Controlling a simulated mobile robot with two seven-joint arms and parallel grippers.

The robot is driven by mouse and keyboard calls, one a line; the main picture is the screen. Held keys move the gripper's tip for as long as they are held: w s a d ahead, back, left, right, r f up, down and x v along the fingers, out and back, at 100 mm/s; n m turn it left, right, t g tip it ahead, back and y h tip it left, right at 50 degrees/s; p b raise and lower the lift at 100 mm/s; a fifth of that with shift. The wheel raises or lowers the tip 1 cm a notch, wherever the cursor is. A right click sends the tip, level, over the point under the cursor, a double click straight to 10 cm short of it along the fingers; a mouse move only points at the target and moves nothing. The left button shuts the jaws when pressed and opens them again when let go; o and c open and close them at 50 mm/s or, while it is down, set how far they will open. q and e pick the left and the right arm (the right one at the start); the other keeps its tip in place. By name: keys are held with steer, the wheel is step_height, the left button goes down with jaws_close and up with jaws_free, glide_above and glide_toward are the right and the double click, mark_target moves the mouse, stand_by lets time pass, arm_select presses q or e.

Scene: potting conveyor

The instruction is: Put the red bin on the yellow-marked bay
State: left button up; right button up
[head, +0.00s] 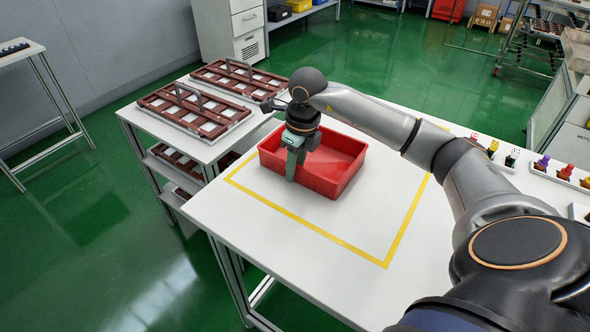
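The red bin (345,165) is an open, empty-looking tray on the white table (240,218). It stands at the back left part of the yellow-marked bay (340,241), whose outline runs on the table top. The bin's left end is close to the yellow line, and the far side of the outline is hidden by the bin and my arm. My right gripper (291,166) points down at the bin's near-left wall, with one finger in front of the wall. The other finger is not clear, so its grip cannot be told. My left gripper is out of view.
A lower table at the left holds brown-framed trays (195,110) with handles. Several small colored parts (543,162) stand along the table's right edge. The bay's front part is bare. A white cabinet (232,28) stands behind.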

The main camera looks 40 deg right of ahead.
steer(key=r, duration=0.3)
steer(key=s+r, duration=0.1)
steer(key=r, duration=0.6)
steer(key=shift+s+d+r, duration=0.15)
steer(key=shift+d+r, duration=0.05)
steer(key=shift+r, duration=0.15)
